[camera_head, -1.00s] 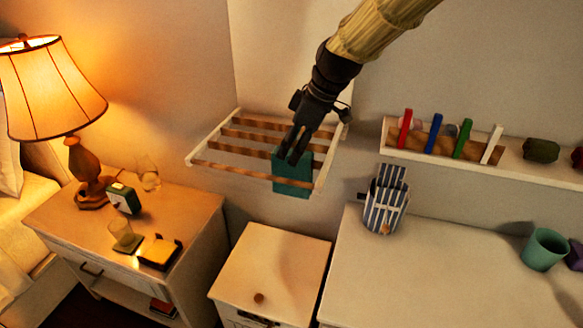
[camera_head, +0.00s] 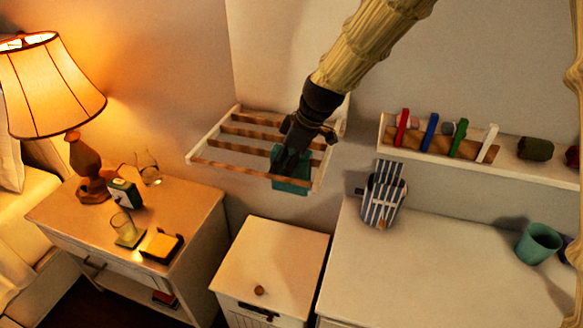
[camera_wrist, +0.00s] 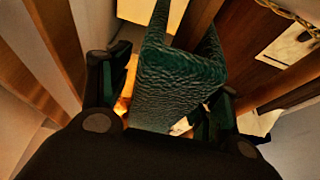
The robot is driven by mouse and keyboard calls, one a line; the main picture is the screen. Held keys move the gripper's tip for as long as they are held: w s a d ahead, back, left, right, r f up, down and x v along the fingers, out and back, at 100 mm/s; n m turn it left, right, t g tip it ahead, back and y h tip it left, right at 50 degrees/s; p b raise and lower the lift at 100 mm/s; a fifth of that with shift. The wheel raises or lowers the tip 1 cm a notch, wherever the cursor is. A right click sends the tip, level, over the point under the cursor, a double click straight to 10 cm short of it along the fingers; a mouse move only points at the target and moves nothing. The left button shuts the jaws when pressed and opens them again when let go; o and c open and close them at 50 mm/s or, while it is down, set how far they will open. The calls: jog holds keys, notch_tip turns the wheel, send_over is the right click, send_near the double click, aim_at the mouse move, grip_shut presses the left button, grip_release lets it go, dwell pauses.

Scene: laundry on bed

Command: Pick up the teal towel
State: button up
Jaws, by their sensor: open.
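The teal towel (camera_head: 291,183) hangs on the wall drying rack (camera_head: 231,172), near its right end. In the wrist view the towel (camera_wrist: 175,85) appears folded over a bar, with its textured cloth between my two fingers. My gripper (camera_head: 287,172) reaches down from above at the towel and hides part of it in the head view. In the wrist view my gripper (camera_wrist: 160,100) is open, one finger on either side of the towel. I cannot tell whether either finger touches the cloth.
Rack bars run close beside my fingers. A white cabinet (camera_head: 270,262) stands below the rack. A lamp (camera_head: 52,90) and nightstand (camera_head: 190,215) are at left. A shelf (camera_head: 540,168) with colored items is at right, above a white surface (camera_head: 440,270) with a striped bag (camera_head: 382,200).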

jog(key=shift+f, duration=0.3)
dwell(0.5)
jog(key=shift+c, duration=0.3)
jog(key=c, duration=1)
